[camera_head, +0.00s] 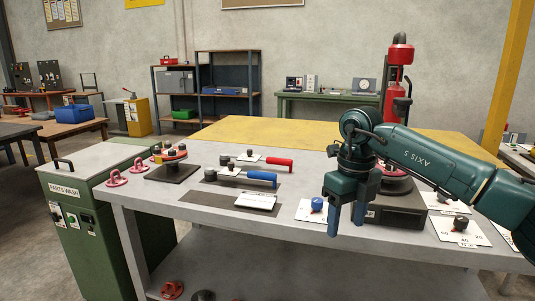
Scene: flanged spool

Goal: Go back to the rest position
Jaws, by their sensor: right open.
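My right gripper (347,222) hangs fingers-down above the front of the grey workbench (180,206). I cannot tell which part is the flanged spool. My left gripper is not in view.
A blue-handled tool (262,179) and a red-handled tool (279,164) lie mid-bench. A white plate with a blue knob (317,204) is left of my gripper. A red column (396,90) rises behind my arm. A green parts washer (80,215) adjoins the bench's left end.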

